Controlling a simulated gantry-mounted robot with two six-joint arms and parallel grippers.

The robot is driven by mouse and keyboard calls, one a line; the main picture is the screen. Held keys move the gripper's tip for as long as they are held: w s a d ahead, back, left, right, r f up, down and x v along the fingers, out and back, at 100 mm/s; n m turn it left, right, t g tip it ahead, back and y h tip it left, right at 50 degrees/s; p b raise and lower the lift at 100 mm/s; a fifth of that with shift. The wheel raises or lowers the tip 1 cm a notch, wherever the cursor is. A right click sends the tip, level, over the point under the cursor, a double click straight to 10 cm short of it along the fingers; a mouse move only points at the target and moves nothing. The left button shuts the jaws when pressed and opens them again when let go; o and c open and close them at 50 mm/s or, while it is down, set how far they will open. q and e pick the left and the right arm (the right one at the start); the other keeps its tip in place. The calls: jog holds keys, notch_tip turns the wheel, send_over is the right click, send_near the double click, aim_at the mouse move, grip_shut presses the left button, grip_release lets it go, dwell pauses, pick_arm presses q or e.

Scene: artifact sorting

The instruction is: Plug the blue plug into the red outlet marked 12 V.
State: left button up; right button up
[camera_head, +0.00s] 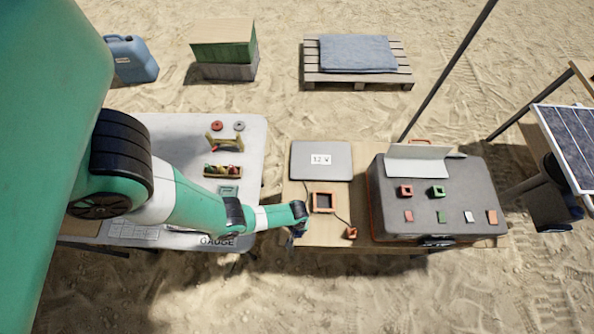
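A grey case (378,180) on the right part of the wooden table carries a red outlet (405,190) and a green outlet (437,191). Any voltage marks beside them are too small to read. A grey panel (342,172) at the back of the table bears a white label reading 12 V (320,160). My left gripper (297,231) points down at the table's left edge. Its fingers are small and dark, so I cannot tell whether they are open or hold anything. I cannot make out a blue plug. My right gripper is out of view.
An orange plug (351,232) on a dark cable lies near the table's front edge, beside an orange square frame (324,201). Small colored tiles (441,216) line the case front. A white table (160,130) with small artifacts stands left. A pole (448,70) rises behind the case.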

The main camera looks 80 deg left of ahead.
pick_arm(q)
grip_shut()
